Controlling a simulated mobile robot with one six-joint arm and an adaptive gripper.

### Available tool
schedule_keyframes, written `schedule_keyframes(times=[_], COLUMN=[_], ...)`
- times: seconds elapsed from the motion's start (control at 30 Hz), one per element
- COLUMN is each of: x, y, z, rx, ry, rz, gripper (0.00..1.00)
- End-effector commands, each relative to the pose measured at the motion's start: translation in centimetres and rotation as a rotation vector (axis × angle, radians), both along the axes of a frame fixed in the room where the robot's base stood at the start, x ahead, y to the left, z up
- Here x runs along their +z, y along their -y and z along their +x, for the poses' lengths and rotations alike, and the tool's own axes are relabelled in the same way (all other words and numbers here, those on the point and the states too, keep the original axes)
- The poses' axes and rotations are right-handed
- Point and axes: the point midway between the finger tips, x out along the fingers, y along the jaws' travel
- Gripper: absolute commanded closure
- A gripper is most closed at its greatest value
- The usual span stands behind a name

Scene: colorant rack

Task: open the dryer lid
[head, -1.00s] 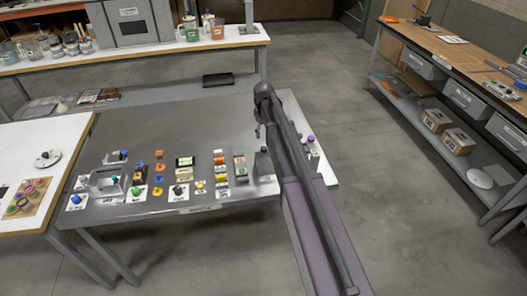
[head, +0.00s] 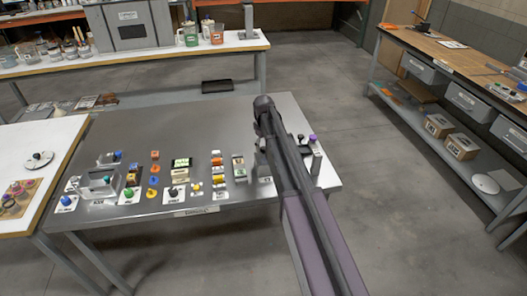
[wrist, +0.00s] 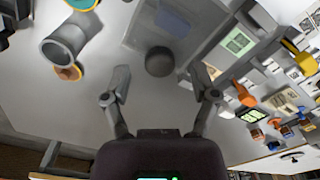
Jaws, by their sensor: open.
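In the wrist view, a dark round knob (wrist: 160,62) sits between my fingertips, beside a grey translucent panel (wrist: 165,28) that looks like the dryer lid; I cannot tell for certain. The panel looks shut. My gripper (wrist: 163,80) is open, one finger on each side of the knob, and nothing is held. Whether the fingers touch the knob cannot be told. In the head view, my arm reaches over the right part of the metal table (head: 135,225) and hides my gripper and much of what stands there.
In the wrist view, a grey funnel-shaped part (wrist: 65,42) is left of my fingers, and a green display (wrist: 238,42) is to the right. A wooden bench (head: 450,45) stands at the right.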

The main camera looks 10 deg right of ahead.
Motion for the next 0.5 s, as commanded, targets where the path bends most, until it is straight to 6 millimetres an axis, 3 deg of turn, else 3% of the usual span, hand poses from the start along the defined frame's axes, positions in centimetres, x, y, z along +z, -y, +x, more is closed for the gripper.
schedule_keyframes(times=[0.5], x=[-1.02], y=[-0.04], z=[0.0], rx=[0.0], ry=[0.0], rz=[0.0], gripper=[0.24])
